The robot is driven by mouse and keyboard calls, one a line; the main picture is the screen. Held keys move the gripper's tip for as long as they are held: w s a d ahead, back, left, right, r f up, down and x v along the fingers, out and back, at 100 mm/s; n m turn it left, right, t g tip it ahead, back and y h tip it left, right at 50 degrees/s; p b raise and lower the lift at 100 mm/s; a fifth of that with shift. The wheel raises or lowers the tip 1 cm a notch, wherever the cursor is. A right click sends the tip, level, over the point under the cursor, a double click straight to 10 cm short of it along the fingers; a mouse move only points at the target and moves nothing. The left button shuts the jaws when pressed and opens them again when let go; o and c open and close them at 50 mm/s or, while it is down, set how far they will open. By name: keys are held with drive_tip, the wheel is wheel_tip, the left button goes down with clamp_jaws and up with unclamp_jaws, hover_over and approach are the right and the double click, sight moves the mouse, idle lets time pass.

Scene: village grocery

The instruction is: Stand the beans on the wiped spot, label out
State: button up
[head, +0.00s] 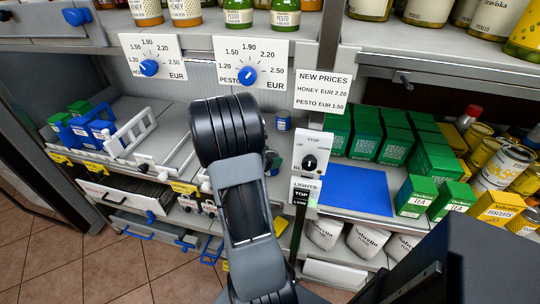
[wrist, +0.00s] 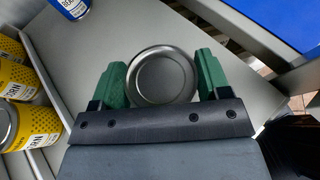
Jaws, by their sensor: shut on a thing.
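My gripper (wrist: 160,72) is shut on a round metal can (wrist: 162,75) in the wrist view, one green finger on each side. Only the can's bare silver lid shows, so its label and which way it faces are hidden; I cannot tell by print that it is the beans. A grey shelf surface (wrist: 115,45) lies below and around the can; I cannot tell whether the can touches it. No wiped spot stands out.
A small blue can (head: 283,123) stands on the shelf beyond my arm; a blue can (wrist: 70,7) shows in the wrist view. Yellow cans (wrist: 38,125) stand at left there. A flat blue panel (head: 355,190) lies right of the divider, near green tea boxes (head: 416,195).

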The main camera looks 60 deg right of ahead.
drive_tip(key=shift+f, duration=0.15)
drive_tip(key=o, duration=1.1)
drive_tip(key=shift+o, duration=0.2)
drive_tip(key=p+v, duration=0.1)
drive_tip(key=v, duration=1.3)
drive_tip(key=shift+d, duration=0.1)
